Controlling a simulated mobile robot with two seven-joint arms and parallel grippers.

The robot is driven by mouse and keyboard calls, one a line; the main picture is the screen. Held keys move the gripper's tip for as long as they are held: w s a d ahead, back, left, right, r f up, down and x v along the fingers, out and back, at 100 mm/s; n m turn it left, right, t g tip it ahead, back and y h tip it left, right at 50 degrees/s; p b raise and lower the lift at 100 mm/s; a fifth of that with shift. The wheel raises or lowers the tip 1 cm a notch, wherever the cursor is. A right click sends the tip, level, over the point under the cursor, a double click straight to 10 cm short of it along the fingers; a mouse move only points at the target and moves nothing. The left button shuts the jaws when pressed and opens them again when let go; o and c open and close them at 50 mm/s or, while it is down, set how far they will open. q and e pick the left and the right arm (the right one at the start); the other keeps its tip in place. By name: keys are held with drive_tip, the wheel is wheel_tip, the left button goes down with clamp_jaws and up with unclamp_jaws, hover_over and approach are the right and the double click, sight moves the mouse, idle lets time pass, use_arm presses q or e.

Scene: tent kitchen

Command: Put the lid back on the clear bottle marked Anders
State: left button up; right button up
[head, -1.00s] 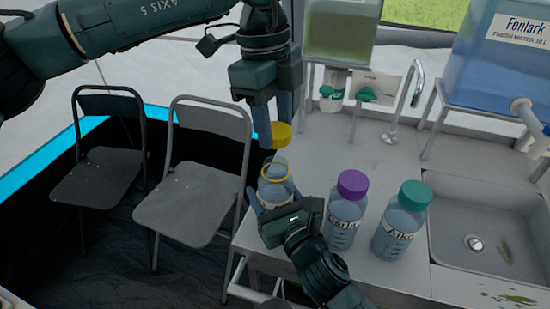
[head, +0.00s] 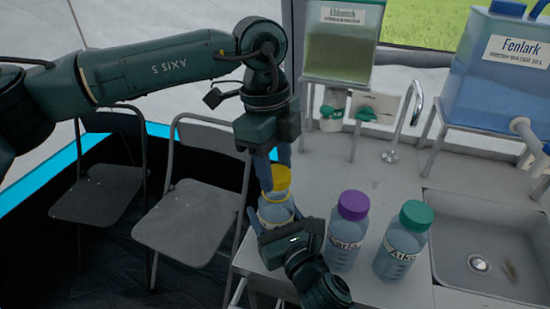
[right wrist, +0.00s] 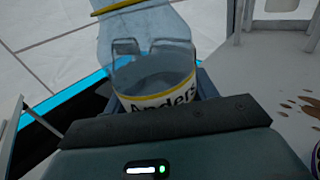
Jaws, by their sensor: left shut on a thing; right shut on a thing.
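The clear bottle marked Anders (head: 275,213) stands upright at the left edge of the counter. Its name label (right wrist: 165,103) shows in the right wrist view. My right gripper (head: 276,222) is shut around the bottle's body from the near side. The yellow lid (head: 277,179) is at the bottle's top. My left gripper (head: 275,170) comes down from above and is shut on the lid. I cannot tell whether the lid touches the rim or is seated. A yellow band (right wrist: 120,6) shows at the bottle's neck in the right wrist view.
A purple-lidded bottle (head: 346,232) and a green-lidded bottle (head: 404,242) stand close to the right on the counter (head: 385,178). Beyond them are a sink (head: 510,240) and a tap (head: 404,120). Folding chairs (head: 190,222) stand left, and water tanks (head: 340,45) at the back.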

use_arm(q)
drive_tip(key=shift+f, duration=0.35)
drive_tip(key=shift+f, duration=0.55)
idle(0.3)
